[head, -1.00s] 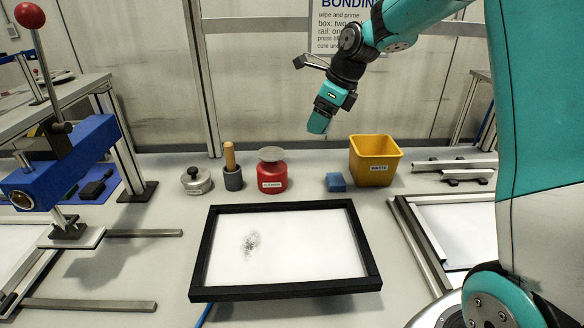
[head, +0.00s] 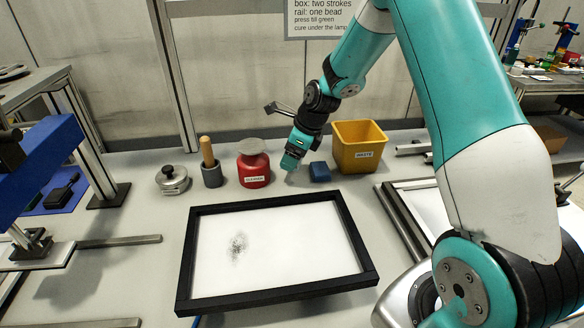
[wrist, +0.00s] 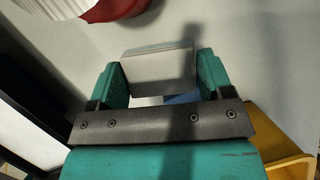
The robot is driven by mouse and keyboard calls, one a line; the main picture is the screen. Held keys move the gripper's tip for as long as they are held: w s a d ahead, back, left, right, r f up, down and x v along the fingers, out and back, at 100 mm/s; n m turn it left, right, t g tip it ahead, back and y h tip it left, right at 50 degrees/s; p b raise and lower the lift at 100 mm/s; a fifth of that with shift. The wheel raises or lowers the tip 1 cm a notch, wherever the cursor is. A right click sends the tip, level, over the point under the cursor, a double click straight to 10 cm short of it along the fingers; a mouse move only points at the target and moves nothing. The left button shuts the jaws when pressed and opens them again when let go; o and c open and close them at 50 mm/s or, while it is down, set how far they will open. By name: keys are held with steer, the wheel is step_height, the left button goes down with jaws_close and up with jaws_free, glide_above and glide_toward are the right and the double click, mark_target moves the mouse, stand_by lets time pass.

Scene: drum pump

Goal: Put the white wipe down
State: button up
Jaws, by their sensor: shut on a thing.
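My gripper (head: 291,164) points down, low over the back of the bench, between the red can and the blue block. In the wrist view, the teal fingers (wrist: 160,77) are shut on the white wipe (wrist: 158,68), a pale folded pad spanning the gap between them. In the head view the wipe is mostly hidden by the fingers and blends with the pale bench. I cannot tell whether its underside touches the bench.
A red can (head: 254,169) stands left of my gripper; a blue block (head: 320,171) and yellow waste bin (head: 359,150) stand right. A wooden-handled tool (head: 209,165) and metal pot (head: 172,181) are further left. A black-framed panel (head: 280,243) with a dark smudge lies in front.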

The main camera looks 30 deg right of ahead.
mark_target(292, 177)
steer(key=shift+f, duration=2.25)
steer(key=shift+f, duration=0.1)
steer(key=o, duration=0.9)
steer(key=v, duration=1.2)
steer(key=s+a+r+n+g+y, duration=0.1)
steer(key=s+a+r+n, duration=0.4)
steer(key=s+a+n, duration=0.3)
steer(key=s+a+r+n+g, duration=0.1)
steer(key=s+a+r+n, duration=0.35)
steer(key=a+n, duration=0.5)
steer(key=s+a+n, duration=0.2)
steer(key=s+n, duration=0.6)
steer(key=s+a+r+n+g, duration=0.1)
steer(key=s+a+n, duration=0.1)
steer(key=s+n, duration=0.5)
steer(key=shift+s+a+r+n, duration=0.25)
steer(key=shift+s+a+n, duration=0.1)
steer(key=shift+n, duration=0.5)
